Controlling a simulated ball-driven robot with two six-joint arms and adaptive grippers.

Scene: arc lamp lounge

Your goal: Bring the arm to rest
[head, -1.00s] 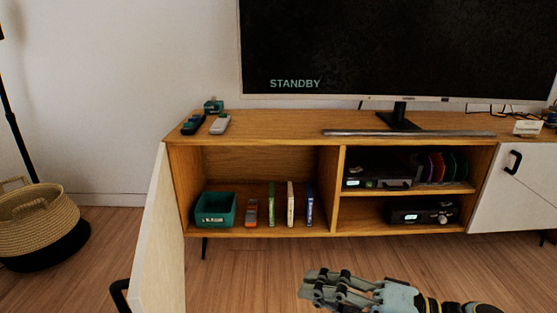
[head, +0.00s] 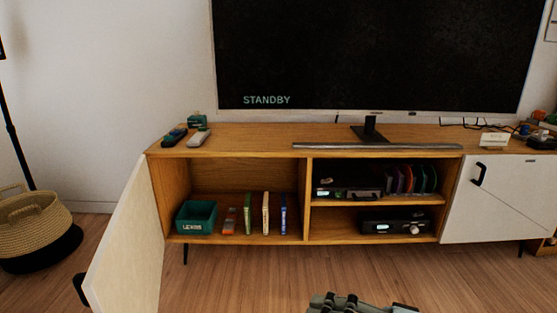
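My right gripper (head: 335,303) shows at the bottom edge of the head view, just right of the middle. Only the upper part of its grey fingers is in the picture, and the rest is cut off, so I cannot tell whether it is open or shut. Nothing is seen held in it. It is in front of the wooden TV cabinet (head: 240,160) and below its shelves, apart from it in the picture. My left gripper is not in view.
The cabinet's left door (head: 122,245) stands open with its dark handle. A green bin (head: 196,217) and several upright cases stand inside; media boxes (head: 392,221) fill the middle. A woven basket (head: 30,226) stands left. The wooden floor in front is clear.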

